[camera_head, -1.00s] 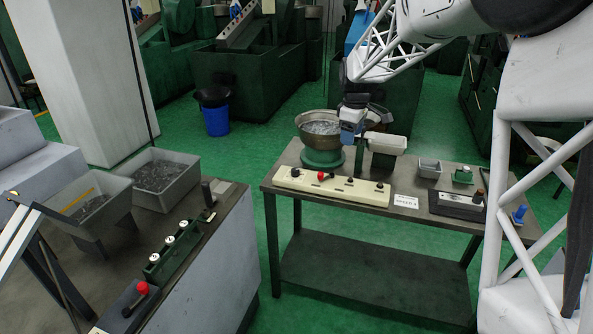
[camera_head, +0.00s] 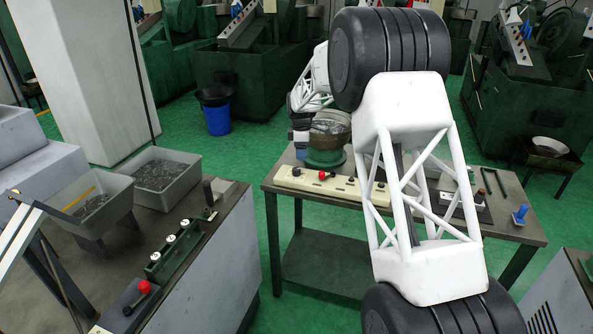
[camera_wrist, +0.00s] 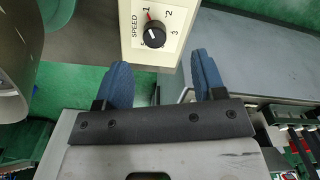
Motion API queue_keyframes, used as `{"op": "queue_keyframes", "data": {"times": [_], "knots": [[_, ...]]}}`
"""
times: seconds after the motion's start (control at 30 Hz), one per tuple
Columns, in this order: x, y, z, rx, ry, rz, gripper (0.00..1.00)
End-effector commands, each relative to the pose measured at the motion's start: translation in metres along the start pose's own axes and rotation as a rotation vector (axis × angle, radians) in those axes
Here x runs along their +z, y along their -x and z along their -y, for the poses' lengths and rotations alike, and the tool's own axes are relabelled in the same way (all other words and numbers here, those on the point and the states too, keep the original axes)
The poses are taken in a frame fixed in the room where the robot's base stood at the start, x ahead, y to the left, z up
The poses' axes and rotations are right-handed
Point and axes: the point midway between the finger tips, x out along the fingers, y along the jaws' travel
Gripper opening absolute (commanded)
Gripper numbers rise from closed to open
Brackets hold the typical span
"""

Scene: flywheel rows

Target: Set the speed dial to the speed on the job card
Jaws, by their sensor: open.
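The speed dial (camera_wrist: 153,37) is a black round knob on a cream panel (camera_wrist: 178,12), beside the word SPEED. The numbers 1, 2 and 3 show around it, and another by its lower left is unclear. A red mark lies near the 1; the knob's exact setting is too small to tell. My gripper (camera_wrist: 161,62) is open and empty, its blue fingers apart, with the dial ahead between their tips. In the head view my gripper (camera_head: 300,143) hangs near the left end of the cream panel (camera_head: 335,187). The job card is hidden behind my arm there.
A bowl feeder (camera_head: 325,157) stands behind the panel; its bowl rim is close on the left in the wrist view. A blue-handled item (camera_head: 519,215) stands at the table's right. Another bench with grey bins (camera_head: 160,185) is at left.

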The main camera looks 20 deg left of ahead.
Motion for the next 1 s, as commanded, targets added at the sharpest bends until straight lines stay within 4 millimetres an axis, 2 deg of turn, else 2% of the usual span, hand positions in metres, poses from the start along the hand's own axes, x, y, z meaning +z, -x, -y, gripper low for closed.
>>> {"op": "queue_keyframes", "data": {"times": [0.1,0.23,0.73,1.0], "knots": [[-0.011,-0.012,-0.008,-0.003,0.033,0.0,0.63],[-0.016,-0.018,-0.011,-0.005,0.05,0.0,0.63],[-0.016,-0.021,-0.011,-0.006,0.051,0.0,0.63],[-0.016,-0.043,-0.011,-0.006,0.05,0.001,0.63]]}}
